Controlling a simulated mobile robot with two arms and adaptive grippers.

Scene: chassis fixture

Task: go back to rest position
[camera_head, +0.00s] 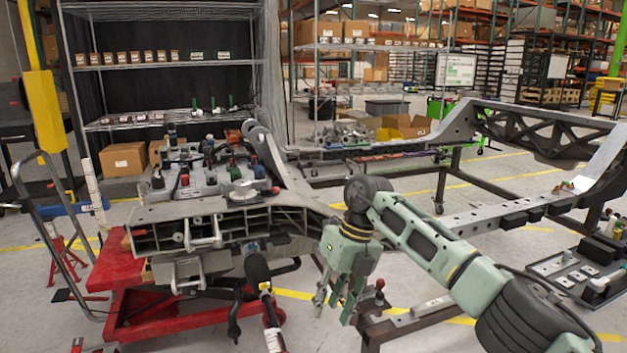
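My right arm comes in from the lower right, and its pale green gripper (338,296) hangs pointing down near the middle of the view. Its fingers look parted, with nothing visible between them. It is in front of the grey chassis frame (240,214), close to the chassis's near right corner; I cannot tell whether it touches anything. My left gripper is not in view.
A red cart (160,318) stands under the chassis's near end. A tray of parts (572,272) lies at right. Wire shelves (165,67) stand behind. Open floor lies beyond the chassis.

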